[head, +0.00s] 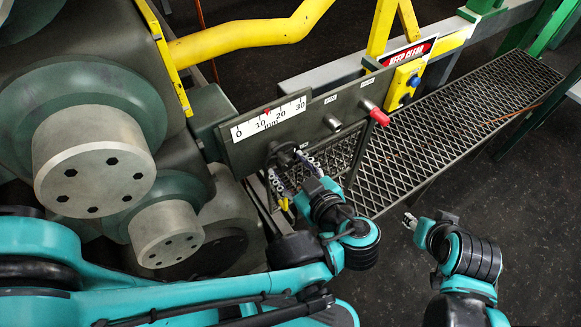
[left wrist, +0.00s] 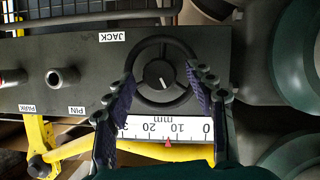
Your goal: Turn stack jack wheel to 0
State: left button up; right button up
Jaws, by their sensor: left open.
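The jack wheel (left wrist: 163,76) is a dark round handwheel with a hub knob and a white mark, below the JACK label in the left wrist view. It is partly hidden behind my gripper in the head view (head: 281,150). The white mm scale (head: 270,118) runs 0 to 30; its red pointer (head: 267,112) stands between 10 and 20, nearer 10. The pointer also shows in the left wrist view (left wrist: 168,142). My left gripper (head: 289,170) is open, its fingers on either side of the wheel; contact is unclear. My right gripper (head: 428,217) is open and empty, away from the panel.
The grey panel (head: 325,122) also carries a PIN socket (head: 333,123) and a red-tipped peg (head: 379,116). Large rolls (head: 95,160) stand at the left. A mesh walkway (head: 455,125) and yellow post lie beyond the panel. Dark floor is clear around my right gripper.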

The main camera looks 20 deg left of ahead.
pick_arm(q)
jog(key=c, duration=1.2)
jog(key=shift+o, duration=0.2)
jog(key=shift+w+d+m+g+y, duration=0.15)
jog(key=shift+m+g+y, duration=0.5)
jog(key=shift+m, duration=0.55)
jog(key=shift+m+g+y+b, duration=0.35)
jog(key=shift+m+g, duration=0.3)
jog(key=shift+m, duration=0.35)
jog(key=o, duration=1.2)
jog(key=shift+c, duration=0.2)
